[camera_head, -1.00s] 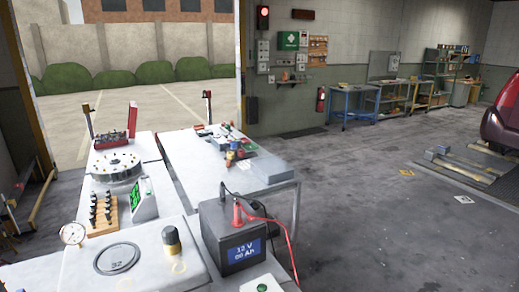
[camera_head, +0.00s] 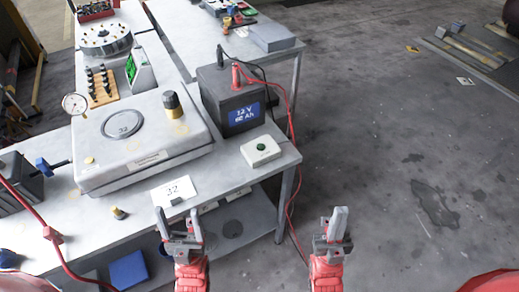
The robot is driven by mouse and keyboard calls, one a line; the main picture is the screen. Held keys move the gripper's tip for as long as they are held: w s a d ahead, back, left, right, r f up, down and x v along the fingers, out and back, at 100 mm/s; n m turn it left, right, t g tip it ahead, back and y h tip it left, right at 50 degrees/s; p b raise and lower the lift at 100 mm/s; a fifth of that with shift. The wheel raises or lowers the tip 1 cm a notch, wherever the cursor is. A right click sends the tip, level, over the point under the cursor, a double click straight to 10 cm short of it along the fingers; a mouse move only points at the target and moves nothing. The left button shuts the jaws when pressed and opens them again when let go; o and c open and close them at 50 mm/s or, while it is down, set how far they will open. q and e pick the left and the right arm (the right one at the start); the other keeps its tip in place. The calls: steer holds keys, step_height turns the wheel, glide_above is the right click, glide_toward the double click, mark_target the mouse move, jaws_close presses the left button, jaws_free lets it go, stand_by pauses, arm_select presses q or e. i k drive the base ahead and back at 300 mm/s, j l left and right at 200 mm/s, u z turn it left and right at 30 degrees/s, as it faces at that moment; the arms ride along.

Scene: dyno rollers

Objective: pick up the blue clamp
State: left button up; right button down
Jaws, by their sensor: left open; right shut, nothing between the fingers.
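A small blue piece (camera_head: 45,167) with a dark rod shows at the left of the bench, beside a dark box (camera_head: 18,180); it looks like the blue clamp, but its shape is too small to be sure. My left gripper (camera_head: 179,215) is open and empty over the front edge of the bench, to the right of and nearer than the blue piece. My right gripper (camera_head: 336,218) is shut and empty, out over the floor to the right of the bench.
A red cable (camera_head: 30,208) crosses the left. A blue bin (camera_head: 128,270) sits below.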

mark_target(41, 163)
steer(key=u, duration=1.65)
